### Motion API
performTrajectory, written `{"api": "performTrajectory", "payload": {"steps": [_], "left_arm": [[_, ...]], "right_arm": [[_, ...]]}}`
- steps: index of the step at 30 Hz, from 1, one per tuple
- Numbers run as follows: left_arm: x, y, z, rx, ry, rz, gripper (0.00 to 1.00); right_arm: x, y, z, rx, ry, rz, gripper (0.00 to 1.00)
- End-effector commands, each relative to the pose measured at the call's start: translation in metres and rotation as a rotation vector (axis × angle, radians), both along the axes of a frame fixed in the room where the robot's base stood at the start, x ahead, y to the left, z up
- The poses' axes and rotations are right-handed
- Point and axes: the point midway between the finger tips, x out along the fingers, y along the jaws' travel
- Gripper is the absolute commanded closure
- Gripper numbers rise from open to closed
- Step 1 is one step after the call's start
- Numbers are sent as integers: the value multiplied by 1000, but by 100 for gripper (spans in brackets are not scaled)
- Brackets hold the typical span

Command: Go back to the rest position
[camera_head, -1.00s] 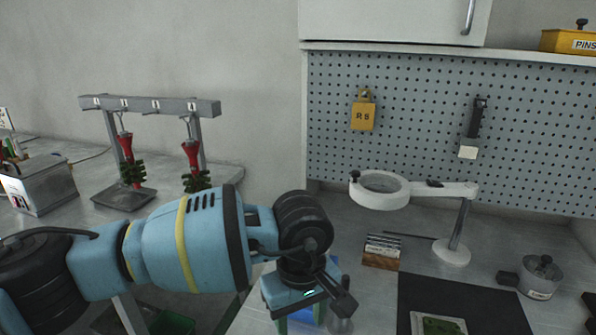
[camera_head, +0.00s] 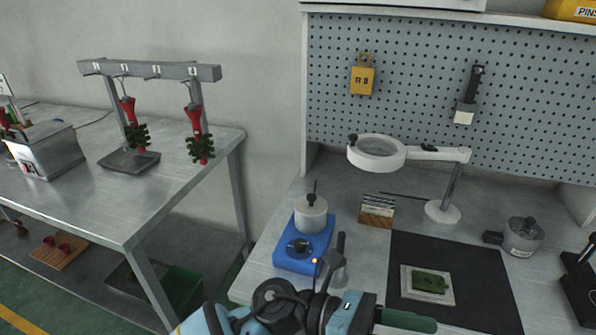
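My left arm comes in at the bottom edge. My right gripper is not in view.
A blue-based wax pot (camera_head: 305,235) stands left on the workbench. A green wax piece on a pale plate (camera_head: 408,297) lies on the black mat (camera_head: 480,270). A magnifier lamp (camera_head: 377,152) stands behind. Red-green trees (camera_head: 199,140) hang from the rack (camera_head: 150,70) at left.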

Motion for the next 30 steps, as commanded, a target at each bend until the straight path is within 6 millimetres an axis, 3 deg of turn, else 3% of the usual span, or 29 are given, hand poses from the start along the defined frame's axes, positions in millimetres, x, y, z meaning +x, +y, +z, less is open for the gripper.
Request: {"api": "performTrajectory", "payload": {"steps": [3, 8, 14, 18, 23, 26, 30], "left_arm": [[15, 13, 9, -95, 291, 112, 51], [42, 42, 1, -213, 687, 256, 51], [69, 95, -41, -359, 1181, 428, 51], [72, 139, -88, -466, 1520, 546, 51], [54, 194, -153, -600, 1895, 683, 51], [30, 229, -194, -694, 2121, 770, 51], [-22, 276, -249, -841, 2420, 896, 51]], "right_arm": [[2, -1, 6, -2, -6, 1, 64], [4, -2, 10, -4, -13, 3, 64], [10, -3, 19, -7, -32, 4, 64], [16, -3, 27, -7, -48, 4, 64], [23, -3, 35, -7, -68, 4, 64], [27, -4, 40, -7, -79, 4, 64], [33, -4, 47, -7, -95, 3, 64]]}}
